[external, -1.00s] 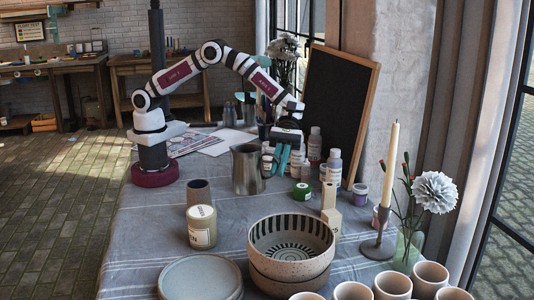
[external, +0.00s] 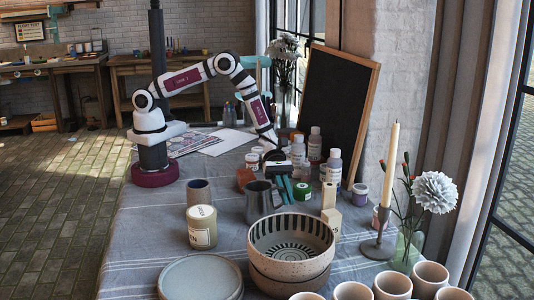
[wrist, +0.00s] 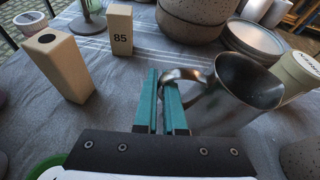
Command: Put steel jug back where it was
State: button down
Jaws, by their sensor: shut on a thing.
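The steel jug (external: 258,203) is a grey metal vessel with an open top. It is upright at the middle of the cloth-covered table, at or close to the cloth; I cannot tell if its base touches. My gripper (external: 285,190) is at the jug's right side, its teal fingers shut on the handle. In the wrist view, the jug (wrist: 240,90) is to the right of the gripper (wrist: 162,90), and its handle loops to the fingers. The jug's base is partly hidden there.
A labelled jar (external: 202,228) is front left, a speckled bowl (external: 292,272) front right. A green paint pot (external: 302,191) and wooden blocks (external: 329,196) are to the right.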

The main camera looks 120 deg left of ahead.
jog(key=c, duration=1)
grip_release()
jog(key=v, duration=1.2)
jog(key=s+d+r+m+g, duration=1)
jog(key=s+d+m, duration=0.45)
jog(key=m, duration=0.25)
jog(key=s+a+r+m+y, duration=0.1)
jog(key=s+a+m+y, duration=0.3)
jog(key=s+m, duration=0.4)
jog(key=s+a+r+m+y, duration=0.2)
jog(key=s+a+m+y, duration=0.2)
jog(key=s+m+y, duration=0.3)
jog(key=shift+s+m, duration=0.8)
jog(key=shift+s, duration=0.05)
